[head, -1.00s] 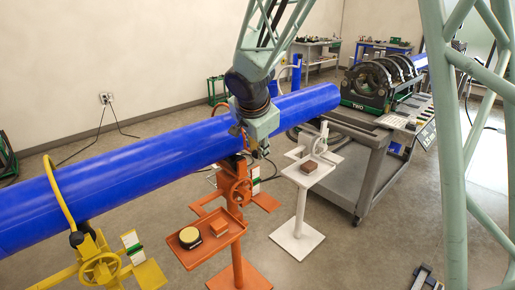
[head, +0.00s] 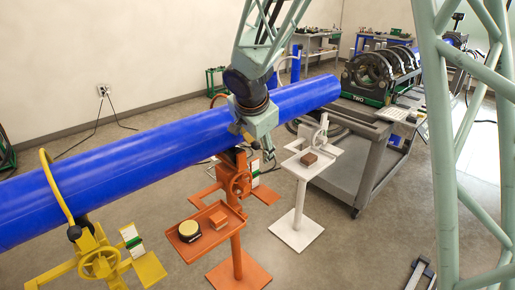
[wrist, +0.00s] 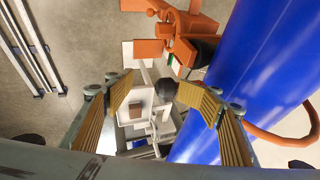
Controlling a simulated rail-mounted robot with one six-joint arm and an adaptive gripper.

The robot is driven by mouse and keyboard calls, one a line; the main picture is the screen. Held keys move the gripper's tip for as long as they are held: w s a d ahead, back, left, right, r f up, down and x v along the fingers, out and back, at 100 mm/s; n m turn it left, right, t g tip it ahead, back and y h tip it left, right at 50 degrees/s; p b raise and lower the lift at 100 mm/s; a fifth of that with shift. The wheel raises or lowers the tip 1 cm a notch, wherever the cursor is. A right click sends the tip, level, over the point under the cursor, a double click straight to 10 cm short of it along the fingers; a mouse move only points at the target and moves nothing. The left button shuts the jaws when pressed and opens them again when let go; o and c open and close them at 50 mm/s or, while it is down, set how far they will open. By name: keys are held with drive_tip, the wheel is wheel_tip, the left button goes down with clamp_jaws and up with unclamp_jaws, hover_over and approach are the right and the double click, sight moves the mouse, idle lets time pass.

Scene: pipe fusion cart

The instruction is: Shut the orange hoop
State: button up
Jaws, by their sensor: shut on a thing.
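The orange hoop (head: 216,98) stands open behind the blue pipe (head: 130,163), away from my gripper. In the wrist view the hoop (wrist: 270,136) curves out beyond the pipe's right side, and nothing crosses the visible pipe top. The orange stand (head: 237,226) is under the pipe. My gripper (wrist: 156,82) reaches down on the pipe's near side, beside the orange stand; my arm hides part of it in the head view. Its ribbed fingers are spaced apart, with a black knob (wrist: 166,88) between the tips. Whether they touch it is hard to tell.
A yellow stand (head: 100,262) with its yellow hoop (head: 50,180) over the pipe is at the left. A white stand (head: 300,205) is to the right. The grey cart (head: 365,165) carries the fusion machine (head: 380,75). Open floor lies in front.

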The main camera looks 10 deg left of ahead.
drive_tip(key=shift+s+d+r, duration=0.2)
drive_tip(key=shift+s+r, duration=0.65)
drive_tip(key=c, duration=0.4)
drive_tip(key=shift+w+a+v, duration=0.1)
drive_tip(key=shift+v, duration=2.3)
drive_tip(key=shift+w+a+v, duration=0.15)
drive_tip(key=shift+v, duration=2.25)
drive_tip(key=shift+r, duration=0.2)
